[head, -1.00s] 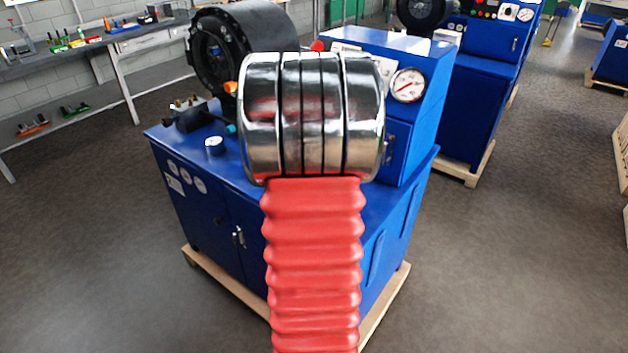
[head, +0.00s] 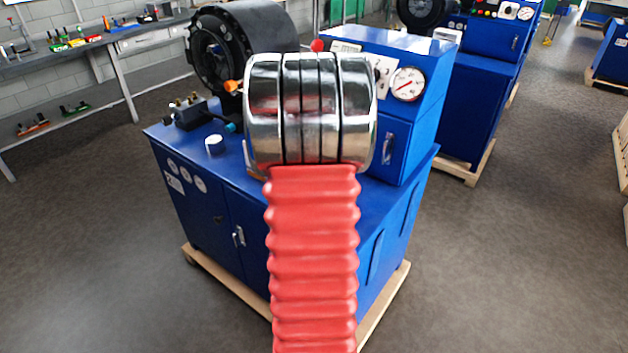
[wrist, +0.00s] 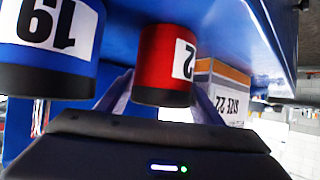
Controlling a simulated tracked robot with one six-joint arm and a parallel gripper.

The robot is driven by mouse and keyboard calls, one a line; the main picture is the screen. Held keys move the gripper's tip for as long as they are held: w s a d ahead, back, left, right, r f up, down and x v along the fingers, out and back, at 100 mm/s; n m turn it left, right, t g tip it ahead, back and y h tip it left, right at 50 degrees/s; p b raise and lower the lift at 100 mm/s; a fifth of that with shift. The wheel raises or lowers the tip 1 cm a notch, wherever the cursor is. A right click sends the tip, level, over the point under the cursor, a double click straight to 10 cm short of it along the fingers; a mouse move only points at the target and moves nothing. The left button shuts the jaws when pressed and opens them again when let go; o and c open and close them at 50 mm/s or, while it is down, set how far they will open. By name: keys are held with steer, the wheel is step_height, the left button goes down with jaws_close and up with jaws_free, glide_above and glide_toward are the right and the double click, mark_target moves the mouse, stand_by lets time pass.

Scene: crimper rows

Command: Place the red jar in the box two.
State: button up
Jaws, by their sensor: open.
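In the wrist view, which looks inverted, a red jar (wrist: 166,58) with a black end band and a white label marked 2 hangs from the top of the picture. My gripper (wrist: 160,100) is open, with one finger on each side of the red jar's black end. I cannot tell whether the fingers touch it. In the head view the jar and my gripper are hidden behind my own arm. No box that I can make out as box two shows in either view.
A blue jar (wrist: 45,45) marked 19 stands close beside the red one. A carton (wrist: 222,90) with an orange stripe is on the other side. A blue crimper machine (head: 205,205) with a pressure gauge (head: 407,84) stands ahead. A workbench (head: 95,50) is at the back left.

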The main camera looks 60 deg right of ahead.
steer(key=shift+r, duration=0.1)
steer(key=v, duration=1.1)
steer(key=shift+a+r, duration=0.25)
steer(key=shift+s, duration=0.1)
stand_by(0.5)
